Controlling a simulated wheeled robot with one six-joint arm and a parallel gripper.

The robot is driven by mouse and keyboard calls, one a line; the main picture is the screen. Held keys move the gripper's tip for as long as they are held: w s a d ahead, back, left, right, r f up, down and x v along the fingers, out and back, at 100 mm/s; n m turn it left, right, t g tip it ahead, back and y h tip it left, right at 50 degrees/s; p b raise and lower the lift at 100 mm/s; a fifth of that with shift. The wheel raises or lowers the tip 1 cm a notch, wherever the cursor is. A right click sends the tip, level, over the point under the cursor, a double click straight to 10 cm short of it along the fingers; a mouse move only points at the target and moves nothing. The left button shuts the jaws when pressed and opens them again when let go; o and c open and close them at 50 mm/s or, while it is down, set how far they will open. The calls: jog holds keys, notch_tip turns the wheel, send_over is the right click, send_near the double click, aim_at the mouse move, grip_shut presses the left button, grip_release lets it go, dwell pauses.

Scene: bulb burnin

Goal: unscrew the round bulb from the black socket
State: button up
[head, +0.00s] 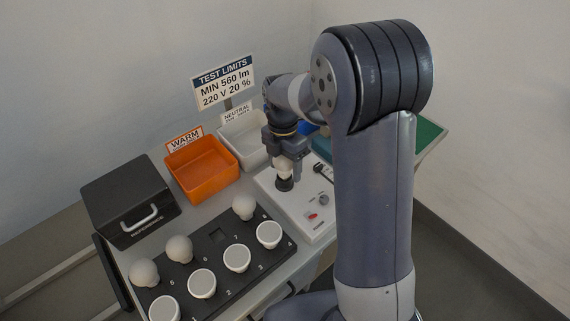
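The black socket (284,185) stands on a white test panel to the right of the bulb tray. A whitish bulb (285,166) sits upright above the socket, with only part of it showing. My gripper (286,160) points down over the bulb, with its dark fingers around or beside it. Whether the fingers touch the bulb is too small to tell. The bulb's full shape is partly hidden by the gripper.
The black tray (220,236) holds several round and flat-faced white bulbs. An orange WARM bin (203,187), a white NEUTRAL bin (264,153) and a black case with a handle (112,188) stand nearby. My arm hides the table's right side.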

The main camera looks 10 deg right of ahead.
jog(key=shift+o, duration=0.4)
jog(key=m, duration=0.5)
jog(key=shift+y, duration=0.4)
jog(key=m+y, duration=0.1)
jog(key=m, duration=0.5)
jog(key=shift+t, duration=0.4)
jog(key=m, duration=0.6)
jog(key=shift+a+t, duration=0.1)
jog(key=shift+t, duration=0.3)
jog(key=m+t, duration=0.1)
jog(key=m, duration=0.5)
